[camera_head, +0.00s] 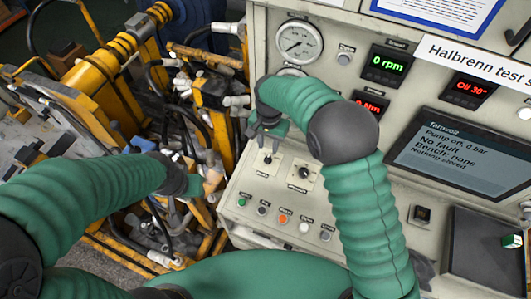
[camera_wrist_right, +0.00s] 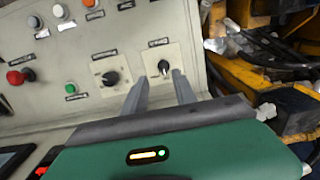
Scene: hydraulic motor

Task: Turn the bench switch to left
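Two black rotary switches on light square plates sit on the test bench's sloping panel: one (camera_head: 268,158) at the left and one (camera_head: 303,172) to its right. Their labels are too small to read, so I cannot tell which is the bench switch. My right gripper (camera_head: 268,130) is above the left one. In the right wrist view its two fingers (camera_wrist_right: 159,79) are apart and empty, pointing towards that switch (camera_wrist_right: 164,67). The other switch (camera_wrist_right: 110,78) lies left of the fingers. My left gripper (camera_head: 190,182) is low at the left, away from the panel; its fingers are unclear.
A row of buttons, including an orange one (camera_head: 283,218), lies below the switches. A red knob (camera_wrist_right: 20,77) shows in the wrist view. A pressure gauge (camera_head: 299,42) and a screen (camera_head: 460,155) are on the bench. Yellow machinery with hoses (camera_head: 110,60) crowds the left.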

